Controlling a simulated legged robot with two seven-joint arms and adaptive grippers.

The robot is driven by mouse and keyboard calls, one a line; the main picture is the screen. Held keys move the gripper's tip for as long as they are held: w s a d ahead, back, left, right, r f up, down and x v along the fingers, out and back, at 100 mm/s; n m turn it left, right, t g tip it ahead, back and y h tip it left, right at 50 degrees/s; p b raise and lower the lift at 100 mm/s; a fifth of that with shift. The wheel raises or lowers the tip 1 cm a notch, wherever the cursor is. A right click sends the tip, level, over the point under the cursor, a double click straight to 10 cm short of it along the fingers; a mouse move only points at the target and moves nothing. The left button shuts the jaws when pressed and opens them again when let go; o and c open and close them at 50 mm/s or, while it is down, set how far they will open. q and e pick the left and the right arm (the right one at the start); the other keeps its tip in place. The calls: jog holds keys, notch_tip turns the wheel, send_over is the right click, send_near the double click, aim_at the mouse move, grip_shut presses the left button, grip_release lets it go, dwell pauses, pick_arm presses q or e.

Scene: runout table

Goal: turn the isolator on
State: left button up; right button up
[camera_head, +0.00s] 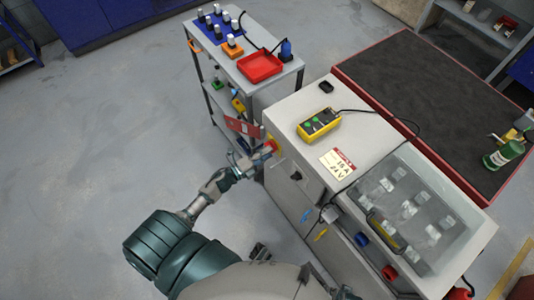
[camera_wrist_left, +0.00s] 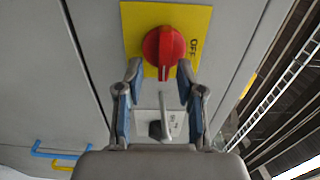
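The isolator is a red rotary knob (camera_wrist_left: 163,46) on a yellow plate (camera_wrist_left: 133,18), fixed to a grey cabinet panel. The word OFF is printed sideways on the plate, right of the knob. The knob's raised grip runs roughly up and down in the left wrist view. My left gripper (camera_wrist_left: 160,76) is open, with one finger on each side of the knob's lower end; I cannot tell whether they touch it. In the head view my left gripper (camera_head: 259,157) is at the cabinet's left side, partly covering the isolator (camera_head: 272,145). My right gripper does not show.
Below the knob is a small dark switch (camera_wrist_left: 155,129) on a pale plate. On the cabinet top (camera_head: 290,108) lies a yellow control box (camera_head: 319,123) with a cable. A grey trolley (camera_head: 247,58) with a red tray (camera_head: 260,66) stands close behind. The floor on the left is clear.

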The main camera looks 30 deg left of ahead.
pick_arm(q)
jog(key=v, duration=1.1)
jog(key=shift+s, duration=0.3)
jog(key=shift+f, duration=0.15)
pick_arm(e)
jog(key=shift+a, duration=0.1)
pick_arm(q)
jog(key=s+f+n+g+y+p, duration=0.1)
jog(key=s+f+n+g+y, duration=0.25)
jog(key=f+n, duration=0.45)
jog(key=s+f+n+g+y+p, duration=0.15)
jog(key=f+n+g+y, duration=0.35)
jog(key=f, duration=0.6)
jog(key=s+d+f+n+g+h, duration=0.1)
jog(key=s+d+f+n+g, duration=0.2)
jog(key=s+d, duration=0.3)
jog(key=s+d+f+n+g, duration=0.3)
jog(key=s+d+f, duration=0.3)
jog(key=s, duration=0.3)
jog(key=shift+d+f+n+h, duration=0.25)
jog(key=shift+f+n+h, duration=0.1)
jog(key=shift+n, duration=0.25)
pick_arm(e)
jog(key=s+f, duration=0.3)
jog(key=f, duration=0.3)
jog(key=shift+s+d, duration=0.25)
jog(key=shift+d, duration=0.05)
pick_arm(q)
jog(key=shift+a, duration=0.1)
